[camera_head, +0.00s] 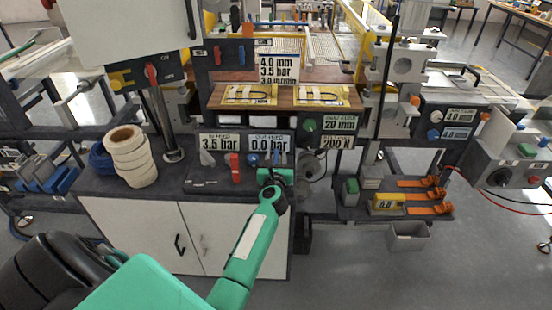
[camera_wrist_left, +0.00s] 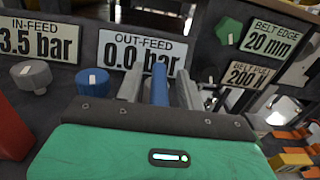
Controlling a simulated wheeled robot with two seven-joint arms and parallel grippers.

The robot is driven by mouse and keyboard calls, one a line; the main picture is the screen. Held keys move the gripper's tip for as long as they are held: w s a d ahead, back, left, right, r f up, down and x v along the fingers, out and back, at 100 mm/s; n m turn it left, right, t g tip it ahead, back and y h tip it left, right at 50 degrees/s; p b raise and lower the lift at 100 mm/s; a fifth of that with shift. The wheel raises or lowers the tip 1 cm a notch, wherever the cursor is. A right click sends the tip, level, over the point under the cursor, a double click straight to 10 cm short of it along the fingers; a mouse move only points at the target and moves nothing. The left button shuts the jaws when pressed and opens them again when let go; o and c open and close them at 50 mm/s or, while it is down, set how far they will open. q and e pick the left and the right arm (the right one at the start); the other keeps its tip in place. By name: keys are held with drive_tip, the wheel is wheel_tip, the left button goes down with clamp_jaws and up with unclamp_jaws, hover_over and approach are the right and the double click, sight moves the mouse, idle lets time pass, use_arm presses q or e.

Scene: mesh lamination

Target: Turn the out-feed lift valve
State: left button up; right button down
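The out-feed display (camera_head: 268,145) reads 0.0 bar on the control panel; it also shows in the left wrist view (camera_wrist_left: 142,54). Below it are a blue round knob (camera_head: 252,159) and an upright blue lever (camera_wrist_left: 159,84), which looks like the out-feed valve handle. My green left gripper (camera_head: 277,160) is at the panel. In the left wrist view its two grey fingers (camera_wrist_left: 159,92) stand on either side of the blue lever, with a gap on each side. The lever's base is hidden by the gripper body. My right gripper is not in view.
Left of the gripper are a red lever (camera_head: 235,167) and a grey knob (camera_head: 207,158), under the in-feed display (camera_head: 219,143) reading 3.5 bar. White rolls (camera_head: 131,157) stand at the left on the dark bench. A green knob (camera_head: 309,125) is up to the right.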

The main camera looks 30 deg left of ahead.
use_arm(q)
clamp_jaws()
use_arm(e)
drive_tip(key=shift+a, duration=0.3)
use_arm(q)
drive_tip(key=shift+s+a+r+p, duration=0.1)
drive_tip(key=shift+r+p, duration=0.05)
drive_tip(key=shift+p, duration=0.4)
drive_tip(key=m+h+p, duration=0.1)
drive_tip(key=m+t+h+p, duration=0.1)
drive_tip(key=h+p, duration=0.1)
drive_tip(key=shift+s+a+t, duration=0.1)
drive_tip(key=shift+a+t, duration=0.2)
drive_tip(key=m+h, duration=0.2)
drive_tip(key=shift+a+t+h+p, duration=0.15)
drive_tip(key=shift+t+h+p, duration=0.15)
drive_tip(key=shift+h+p, duration=0.1)
drive_tip(key=shift+a+m+h, duration=0.1)
drive_tip(key=shift+m+h, duration=0.6)
drive_tip(key=shift+h, duration=0.4)
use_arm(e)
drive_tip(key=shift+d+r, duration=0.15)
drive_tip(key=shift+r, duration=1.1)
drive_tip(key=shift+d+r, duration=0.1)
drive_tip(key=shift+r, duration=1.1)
use_arm(q)
unclamp_jaws()
